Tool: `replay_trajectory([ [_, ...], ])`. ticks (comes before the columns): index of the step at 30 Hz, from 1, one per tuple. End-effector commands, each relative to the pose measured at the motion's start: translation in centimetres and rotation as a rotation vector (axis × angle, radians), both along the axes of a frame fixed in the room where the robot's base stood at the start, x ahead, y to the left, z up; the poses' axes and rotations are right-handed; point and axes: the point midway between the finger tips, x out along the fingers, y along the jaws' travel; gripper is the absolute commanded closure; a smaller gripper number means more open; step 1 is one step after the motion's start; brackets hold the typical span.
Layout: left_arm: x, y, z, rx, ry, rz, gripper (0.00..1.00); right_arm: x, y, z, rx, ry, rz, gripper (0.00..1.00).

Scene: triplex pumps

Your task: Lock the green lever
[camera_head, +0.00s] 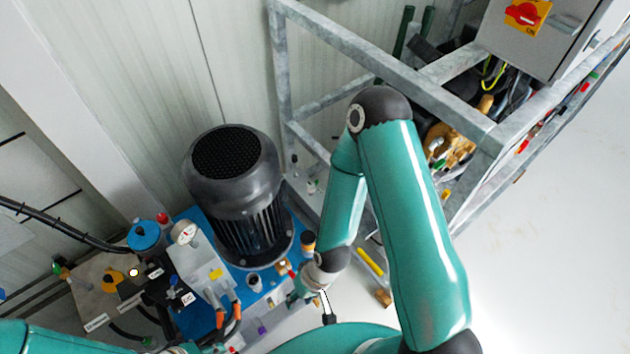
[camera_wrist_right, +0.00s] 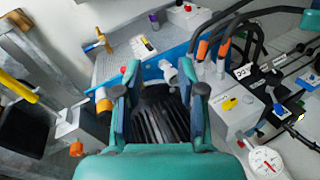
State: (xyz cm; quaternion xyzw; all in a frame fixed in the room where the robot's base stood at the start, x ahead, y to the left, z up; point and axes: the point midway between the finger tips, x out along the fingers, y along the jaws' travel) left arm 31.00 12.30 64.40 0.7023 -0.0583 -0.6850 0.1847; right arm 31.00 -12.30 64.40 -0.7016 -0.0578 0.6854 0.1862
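I cannot make out a clear green lever in either view. A small green part (camera_head: 593,76) sits on the frame's rail at right in the head view, and a small green fitting (camera_head: 57,268) is at far left; both are too small to identify. My right gripper (camera_head: 301,289) is low beside the blue pump base in the head view, partly hidden by its wrist. In the wrist view my right gripper (camera_wrist_right: 160,76) has its fingers apart with nothing held; dark motor fins show beyond and between them. My left arm enters at lower left; its gripper is not shown.
A large dark motor (camera_head: 235,190) stands on a blue base (camera_head: 185,310). A pressure gauge (camera_head: 184,232) and orange-ended hoses (camera_head: 228,318) are beside it. A galvanised frame (camera_head: 350,45) carries a grey switch box (camera_head: 545,35). The white floor (camera_head: 560,240) at right is clear.

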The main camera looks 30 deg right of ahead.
Motion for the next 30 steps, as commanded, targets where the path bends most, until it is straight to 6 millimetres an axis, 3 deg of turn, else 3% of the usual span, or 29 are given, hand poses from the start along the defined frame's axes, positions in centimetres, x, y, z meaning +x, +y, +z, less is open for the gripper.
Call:
replay_trajectory([
  [5,0.0,0.0,-1.6,0.000,0.000,0.000,0.60,3.3,0.1,-1.7,0.019,0.006,-0.041,0.60],
  [8,0.0,0.0,-3.3,0.000,0.000,0.000,0.60,7.2,-0.6,-3.2,0.021,0.025,-0.096,0.60],
  [11,0.0,0.0,-5.5,0.000,0.000,0.000,0.60,12.4,-2.7,-4.7,-0.022,0.049,-0.173,0.60],
  [15,0.0,0.0,-8.9,0.000,0.000,0.000,0.60,20.7,-8.8,-4.8,-0.185,0.051,-0.351,0.60],
  [21,0.0,0.0,-12.8,0.000,-0.001,0.000,0.60,28.4,-17.8,-1.8,-0.415,-0.034,-0.646,0.60],
  [24,0.0,0.0,-14.6,0.000,-0.001,0.000,0.60,30.5,-20.6,-0.5,-0.474,-0.087,-0.750,0.60],
  [30,0.0,0.0,-15.9,0.000,-0.001,0.000,0.60,32.2,-22.9,1.2,-0.518,-0.143,-0.840,0.60],
])
